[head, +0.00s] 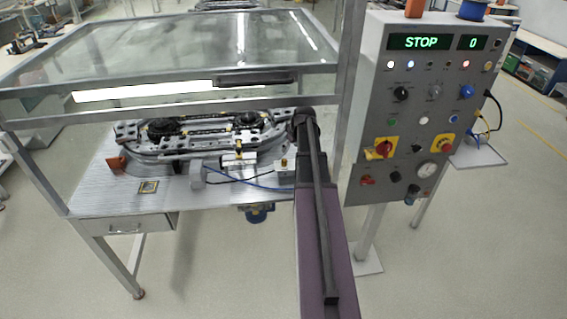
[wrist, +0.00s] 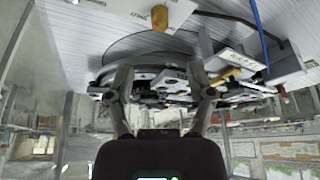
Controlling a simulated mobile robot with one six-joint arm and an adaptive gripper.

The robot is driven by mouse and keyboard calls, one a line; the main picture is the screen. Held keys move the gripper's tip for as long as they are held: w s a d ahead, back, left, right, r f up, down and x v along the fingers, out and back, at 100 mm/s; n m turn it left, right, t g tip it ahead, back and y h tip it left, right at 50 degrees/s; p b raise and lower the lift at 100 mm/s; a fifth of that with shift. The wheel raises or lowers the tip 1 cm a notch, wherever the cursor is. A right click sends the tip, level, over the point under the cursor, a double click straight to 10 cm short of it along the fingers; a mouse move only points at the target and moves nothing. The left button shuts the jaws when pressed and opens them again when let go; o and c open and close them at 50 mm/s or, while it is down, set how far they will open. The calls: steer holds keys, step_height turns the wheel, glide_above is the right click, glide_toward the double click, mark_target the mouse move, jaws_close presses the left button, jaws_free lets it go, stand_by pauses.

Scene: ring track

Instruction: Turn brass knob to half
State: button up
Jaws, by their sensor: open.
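A small brass knob (head: 284,162) stands on a light block on the metal table in the head view, just left of my arm. In the wrist view a brass cylinder (wrist: 176,14) shows at the top edge beside a small printed label, and a second brass piece (wrist: 224,75) shows lower right. I cannot tell which of these is the same knob. My gripper (wrist: 160,84) is open and empty in the wrist view, its two fingers apart, with neither brass piece between them. In the head view my gripper is not clearly visible beyond my arm.
The oval ring track (head: 190,138) lies on the table (head: 110,197) under a framed clear guard (head: 190,50). A control panel (head: 415,105) reading STOP and 0 stands to the right, beside an upright post (head: 347,90). A blue cable (head: 245,183) crosses the table.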

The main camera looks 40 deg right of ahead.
mark_target(284, 160)
steer(key=shift+b+x, duration=4.6)
steer(key=shift+x, duration=0.65)
steer(key=shift+s+a, duration=0.1)
jaws_close()
